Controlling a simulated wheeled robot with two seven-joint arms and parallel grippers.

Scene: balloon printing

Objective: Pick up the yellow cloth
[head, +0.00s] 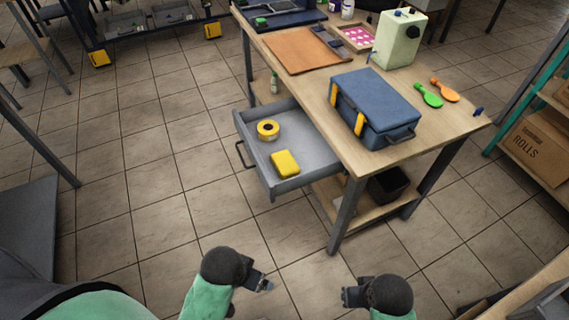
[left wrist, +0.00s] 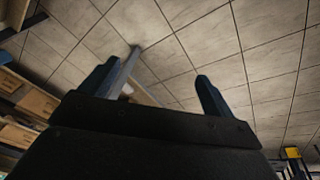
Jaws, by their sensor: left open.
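The yellow cloth (head: 285,163) lies folded in the front part of the open grey drawer (head: 262,177), which juts out from the left side of the wooden table. A yellow tape roll (head: 268,129) lies behind it in the same drawer. My left gripper (head: 267,285) is in the head view's lower middle, over the floor, well short of the drawer. In the left wrist view its fingers (left wrist: 160,82) are spread with nothing between them. My right gripper (head: 346,297) is low in the head view, apart from the table; its jaw opening is too small to tell.
A table leg (head: 346,215) stands right of the drawer. The tiled floor before the drawer is clear.

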